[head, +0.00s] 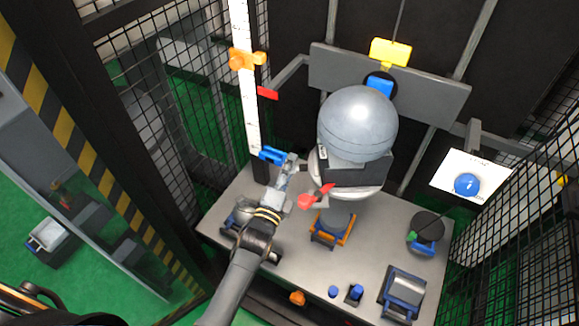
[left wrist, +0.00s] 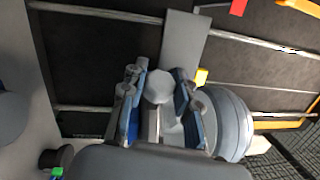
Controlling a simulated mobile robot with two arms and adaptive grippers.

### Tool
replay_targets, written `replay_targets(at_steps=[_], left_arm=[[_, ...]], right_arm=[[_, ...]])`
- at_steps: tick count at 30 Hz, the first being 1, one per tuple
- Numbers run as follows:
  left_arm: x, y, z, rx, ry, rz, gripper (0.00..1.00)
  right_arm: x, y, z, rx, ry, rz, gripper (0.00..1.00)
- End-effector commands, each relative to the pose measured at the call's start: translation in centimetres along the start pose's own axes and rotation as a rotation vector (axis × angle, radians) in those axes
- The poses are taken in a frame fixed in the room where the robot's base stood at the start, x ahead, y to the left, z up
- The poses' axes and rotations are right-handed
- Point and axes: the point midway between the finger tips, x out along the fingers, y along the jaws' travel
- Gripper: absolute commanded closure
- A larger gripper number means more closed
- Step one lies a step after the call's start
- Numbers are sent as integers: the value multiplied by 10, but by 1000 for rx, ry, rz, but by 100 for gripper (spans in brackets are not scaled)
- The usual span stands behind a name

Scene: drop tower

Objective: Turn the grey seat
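A grey round piece (head: 336,219) sits on a low orange and blue base at the middle of the grey table; it looks like the seat, but I cannot be sure. A large grey ball (head: 358,120) rests in a dark holder above and behind it. My left gripper (head: 285,163) is raised, left of the ball and close to the white scale post, apart from the round piece. In the left wrist view its blue-padded fingers (left wrist: 162,105) are spread. A grey faceted piece shows between them; I cannot tell what it is. My right gripper is not in view.
The white scale post (head: 246,100) carries an orange slider (head: 246,60) and a red flag (head: 268,93). A red piece (head: 315,197) juts out below the ball. A dark disc (head: 428,226) and a blue-framed block (head: 403,292) stand at the table's right. Mesh fences enclose the sides.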

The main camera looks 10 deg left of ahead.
Motion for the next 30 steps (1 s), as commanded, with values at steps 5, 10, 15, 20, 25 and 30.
replay_targets(at_steps=[5,10,15,20,25,30], left_arm=[[0,1,0,0,1,2,46],[0,0,0,0,0,1,46],[-8,1,0,-1,0,3,46],[-35,2,0,-1,0,3,46],[-72,2,0,-1,1,5,46],[-102,1,0,0,1,4,46]], right_arm=[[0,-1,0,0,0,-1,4],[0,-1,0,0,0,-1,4],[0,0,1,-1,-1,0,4],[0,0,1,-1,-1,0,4],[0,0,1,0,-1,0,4],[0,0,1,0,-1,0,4]])
